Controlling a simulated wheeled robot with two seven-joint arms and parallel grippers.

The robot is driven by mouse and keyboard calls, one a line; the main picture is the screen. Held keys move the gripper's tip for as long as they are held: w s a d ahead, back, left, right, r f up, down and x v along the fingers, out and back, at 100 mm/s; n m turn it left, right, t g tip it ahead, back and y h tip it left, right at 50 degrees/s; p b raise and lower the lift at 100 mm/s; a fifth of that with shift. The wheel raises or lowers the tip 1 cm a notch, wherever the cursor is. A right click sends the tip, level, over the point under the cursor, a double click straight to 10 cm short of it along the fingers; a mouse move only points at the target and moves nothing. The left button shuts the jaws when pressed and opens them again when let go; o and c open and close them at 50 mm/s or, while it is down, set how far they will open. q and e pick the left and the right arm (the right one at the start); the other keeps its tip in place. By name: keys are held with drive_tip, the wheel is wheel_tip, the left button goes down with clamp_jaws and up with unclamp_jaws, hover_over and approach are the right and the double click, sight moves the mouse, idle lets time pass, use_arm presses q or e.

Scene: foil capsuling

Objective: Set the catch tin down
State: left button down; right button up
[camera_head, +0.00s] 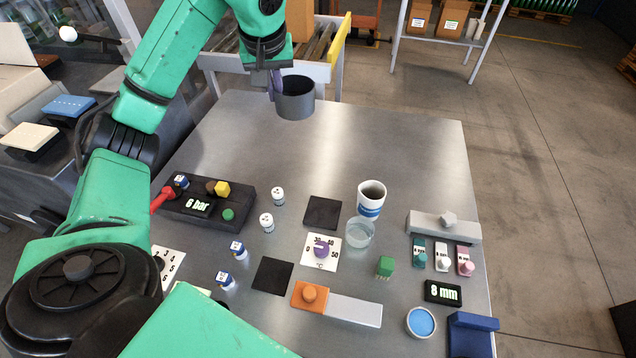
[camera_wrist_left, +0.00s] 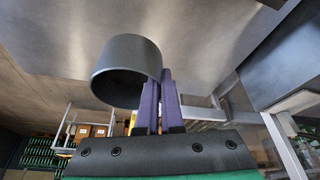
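The catch tin, a dark grey open round cup (camera_head: 296,101), is at the far end of the steel table (camera_head: 400,140). It also shows in the left wrist view (camera_wrist_left: 128,62), with its rim towards the camera. My left gripper (camera_head: 275,88) is at the tin's left side in the head view. Its purple fingers (camera_wrist_left: 159,104) are closed on the tin's wall. The tin looks upright in the head view. I cannot tell whether its base touches the table or hangs just above it. My right gripper is not in view.
The table around the tin is clear. Nearer stand a black "6 bar" block (camera_head: 195,212), small white-capped pieces, black pads (camera_head: 323,212), a white-blue cup (camera_head: 371,198), a glass (camera_head: 359,234) and an orange-knobbed block (camera_head: 308,295). A roller conveyor (camera_head: 325,50) lies behind.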

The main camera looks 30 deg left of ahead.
use_arm(q)
wheel_tip(320, 180, down, 4)
drive_tip(key=s+b, duration=0.2)
drive_tip(key=b, duration=0.1)
hover_over(286, 178)
drive_tip(key=s+d, duration=0.1)
drive_tip(key=s, duration=0.1)
wheel_tip(286, 178, down, 8)
wheel_tip(286, 178, down, 12)
drive_tip(key=shift+d+r+p, duration=0.15)
drive_tip(key=shift+r+p, duration=0.1)
drive_tip(key=shift+p, duration=0.7)
drive_tip(key=shift+f, duration=0.15)
drive_tip(key=c, duration=1)
unclamp_jaws()
drive_tip(key=shift+c, duration=0.2)
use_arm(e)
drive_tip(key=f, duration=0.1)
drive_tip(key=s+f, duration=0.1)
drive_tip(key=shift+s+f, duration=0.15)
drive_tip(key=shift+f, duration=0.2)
